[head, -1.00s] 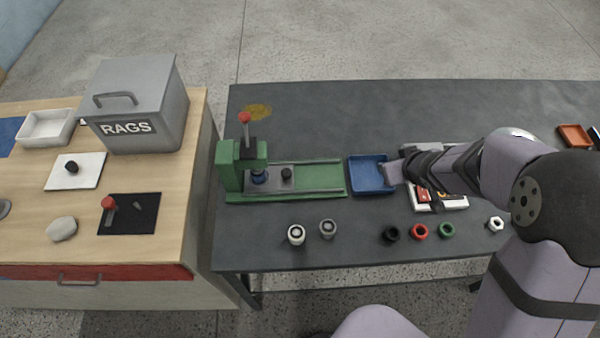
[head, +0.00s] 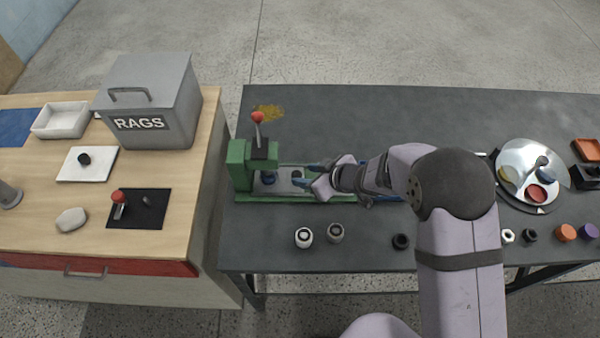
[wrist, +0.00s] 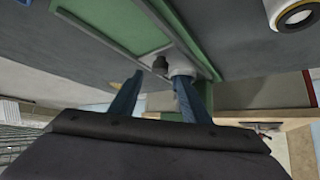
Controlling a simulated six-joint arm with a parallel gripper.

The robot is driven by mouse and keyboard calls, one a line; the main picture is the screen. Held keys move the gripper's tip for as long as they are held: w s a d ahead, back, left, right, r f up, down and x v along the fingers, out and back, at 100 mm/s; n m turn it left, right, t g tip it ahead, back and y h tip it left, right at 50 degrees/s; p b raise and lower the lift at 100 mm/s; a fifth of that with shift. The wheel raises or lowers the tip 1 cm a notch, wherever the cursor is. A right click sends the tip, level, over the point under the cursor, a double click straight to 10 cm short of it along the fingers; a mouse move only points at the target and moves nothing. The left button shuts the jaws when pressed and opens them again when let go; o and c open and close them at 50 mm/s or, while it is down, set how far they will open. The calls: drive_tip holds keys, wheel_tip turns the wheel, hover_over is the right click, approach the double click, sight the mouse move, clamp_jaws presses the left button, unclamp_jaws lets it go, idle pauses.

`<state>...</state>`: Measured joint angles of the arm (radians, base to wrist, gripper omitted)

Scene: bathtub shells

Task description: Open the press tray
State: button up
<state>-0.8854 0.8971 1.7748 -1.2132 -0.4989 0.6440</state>
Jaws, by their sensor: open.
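The green press (head: 240,166) stands at the left end of the dark table, with a red-balled lever (head: 257,118) upright on top. Its grey tray (head: 284,167) lies on the green bed beside the press head, partly hidden by my gripper. A dark knob (head: 297,174) stands on the tray; it also shows in the wrist view (wrist: 160,64). My gripper (head: 306,176) is open, its blue fingers pointing left at the knob. In the wrist view my fingers (wrist: 158,95) are spread apart, with the knob just beyond the gap between them. I cannot tell whether they touch it.
A pale ring-topped cylinder (head: 304,238) and a grey one (head: 336,233) stand in front of the press. A black ring (head: 401,242) lies to their right. My arm mostly hides a blue tray.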

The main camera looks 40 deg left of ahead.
sight(296, 174)
drive_tip(key=shift+p+x, duration=0.35)
drive_tip(key=shift+x, duration=1.85)
